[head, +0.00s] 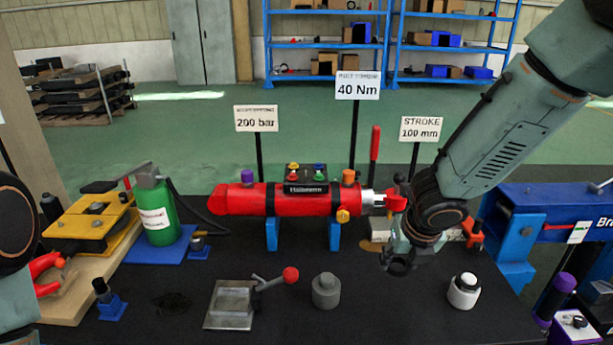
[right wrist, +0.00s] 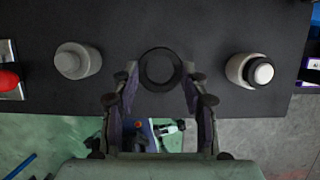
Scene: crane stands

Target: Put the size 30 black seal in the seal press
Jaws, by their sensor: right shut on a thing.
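My right gripper (head: 398,262) is shut on a black ring-shaped seal (right wrist: 144,79) and holds it above the dark table. The right wrist view shows the ring between the two fingertips; its size marking cannot be read. A grey metal plate with a red-knobbed lever (head: 230,304), seemingly the seal press, lies at the front, left of the gripper. Its red knob shows at the left edge of the right wrist view (right wrist: 8,80). My left gripper is out of view; only part of the left arm shows at the left edge.
A dark coil (head: 172,303) lies left of the plate. A red hydraulic cylinder (head: 265,200) spans blue supports behind. A blue bench (head: 560,212) stands right.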

